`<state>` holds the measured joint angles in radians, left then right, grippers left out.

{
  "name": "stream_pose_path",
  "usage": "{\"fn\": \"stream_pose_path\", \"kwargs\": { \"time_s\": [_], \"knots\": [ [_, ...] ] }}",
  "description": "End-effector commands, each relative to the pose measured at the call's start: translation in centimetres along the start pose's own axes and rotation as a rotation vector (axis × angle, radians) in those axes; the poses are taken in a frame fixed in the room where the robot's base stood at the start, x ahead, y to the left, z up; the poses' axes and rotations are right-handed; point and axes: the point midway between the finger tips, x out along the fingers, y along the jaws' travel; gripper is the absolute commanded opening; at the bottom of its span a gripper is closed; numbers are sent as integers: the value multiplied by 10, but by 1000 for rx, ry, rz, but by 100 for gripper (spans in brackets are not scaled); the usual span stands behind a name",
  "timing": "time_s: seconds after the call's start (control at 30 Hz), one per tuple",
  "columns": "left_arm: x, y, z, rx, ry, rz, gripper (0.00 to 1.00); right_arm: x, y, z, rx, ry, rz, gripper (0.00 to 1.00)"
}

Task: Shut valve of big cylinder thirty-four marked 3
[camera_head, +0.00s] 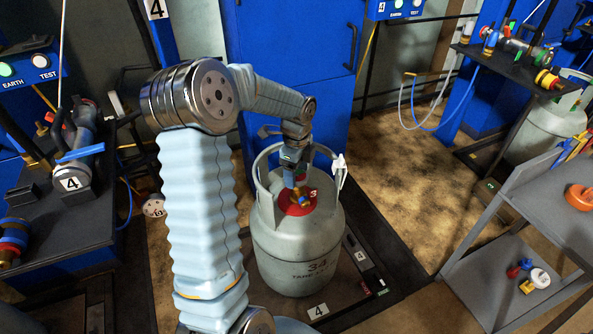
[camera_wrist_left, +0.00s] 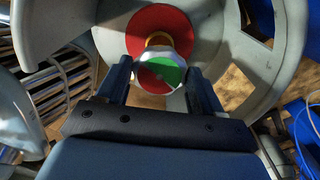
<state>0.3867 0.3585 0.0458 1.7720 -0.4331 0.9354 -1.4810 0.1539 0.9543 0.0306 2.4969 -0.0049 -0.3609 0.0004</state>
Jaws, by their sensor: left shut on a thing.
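The big grey gas cylinder (camera_head: 297,245) stands upright in the middle of the head view, with "34" on its body. A red disc marked 3 (camera_head: 298,205) surrounds its brass valve at the top, inside the collar. In the left wrist view the valve knob (camera_wrist_left: 162,72), red, green and white on its face, stands in front of the red disc (camera_wrist_left: 150,22). My left gripper (camera_head: 297,178) reaches down into the collar from above. Its fingers (camera_wrist_left: 160,80) are on either side of the knob, shut on it. My right gripper is not in view.
The cylinder's collar (camera_wrist_left: 235,50) rings the gripper closely. The cylinder stands on a dark platform with a "4" plate (camera_head: 318,310). A grey shelf cart (camera_head: 540,195) stands at right, a dark bench (camera_head: 65,230) at left, and a blue cabinet (camera_head: 295,50) behind.

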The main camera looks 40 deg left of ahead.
Motion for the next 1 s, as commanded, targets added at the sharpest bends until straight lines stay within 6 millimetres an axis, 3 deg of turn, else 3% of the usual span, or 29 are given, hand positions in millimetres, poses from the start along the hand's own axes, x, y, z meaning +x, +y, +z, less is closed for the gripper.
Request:
{"fn": "stream_pose_path", "kwargs": {
  "time_s": [0.1, 0.13, 0.27, 0.67, 1.0],
  "knots": [
    [0, 0, 1, -1, -1, -1, 36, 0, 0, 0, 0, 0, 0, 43],
    [0, 0, 1, -1, -1, -1, 71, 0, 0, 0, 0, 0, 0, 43],
    [0, 0, 0, -1, -1, -1, 91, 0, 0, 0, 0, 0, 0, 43],
    [-10, -1, 0, -2, -1, -2, 92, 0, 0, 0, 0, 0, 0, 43],
    [-87, -1, 0, -2, 0, -5, 92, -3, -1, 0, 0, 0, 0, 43]
  ]
}}
